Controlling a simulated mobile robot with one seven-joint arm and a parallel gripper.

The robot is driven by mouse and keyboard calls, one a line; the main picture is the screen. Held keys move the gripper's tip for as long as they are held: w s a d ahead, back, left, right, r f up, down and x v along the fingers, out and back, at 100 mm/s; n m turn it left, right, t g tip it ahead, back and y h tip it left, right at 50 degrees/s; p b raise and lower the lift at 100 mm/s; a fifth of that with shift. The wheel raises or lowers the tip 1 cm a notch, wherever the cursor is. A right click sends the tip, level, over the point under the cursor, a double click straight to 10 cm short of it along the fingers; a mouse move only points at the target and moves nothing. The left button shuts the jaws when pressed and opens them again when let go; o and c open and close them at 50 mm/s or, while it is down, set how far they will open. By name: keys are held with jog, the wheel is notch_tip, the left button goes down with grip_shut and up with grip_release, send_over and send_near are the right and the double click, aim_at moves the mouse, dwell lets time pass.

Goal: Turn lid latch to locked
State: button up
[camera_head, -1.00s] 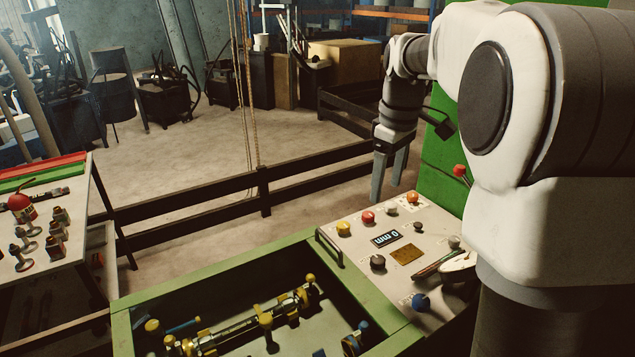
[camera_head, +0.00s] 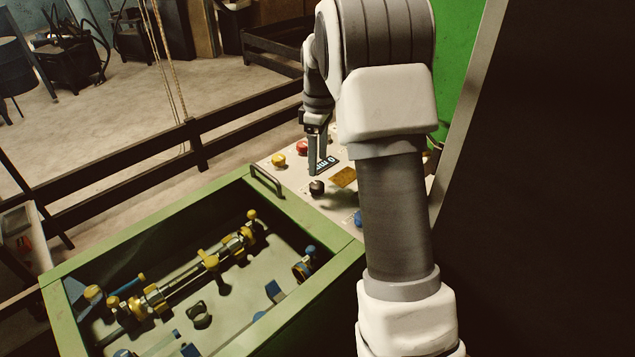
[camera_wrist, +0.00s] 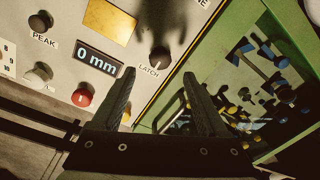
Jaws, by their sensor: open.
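The latch knob is a dark round knob (camera_wrist: 160,58) with the word LATCH beside it on the pale control panel (camera_wrist: 195,12) in the wrist view. In the head view a dark knob (camera_head: 317,187) on the panel appears to be the same one. My gripper (camera_wrist: 158,80) is open and empty; its two fingers point toward the knob, which shows just beyond the gap between their tips. In the head view my gripper (camera_head: 316,168) hangs over the panel close to the knob, apart from it as far as I can tell. The knob's pointer direction is too small to read.
A display (camera_wrist: 98,60) reads 0 mm, with a red button (camera_wrist: 82,97) and a PEAK knob (camera_wrist: 41,21) near it. A green-framed bin (camera_head: 105,233) with a handle (camera_head: 267,182) and yellow and blue fittings adjoins the panel. A dark rail (camera_head: 195,145) runs behind.

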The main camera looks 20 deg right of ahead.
aim_at(317, 184)
notch_tip(317, 184, down, 7)
jog(key=shift+s+a, duration=0.15)
grip_shut()
dwell(0.5)
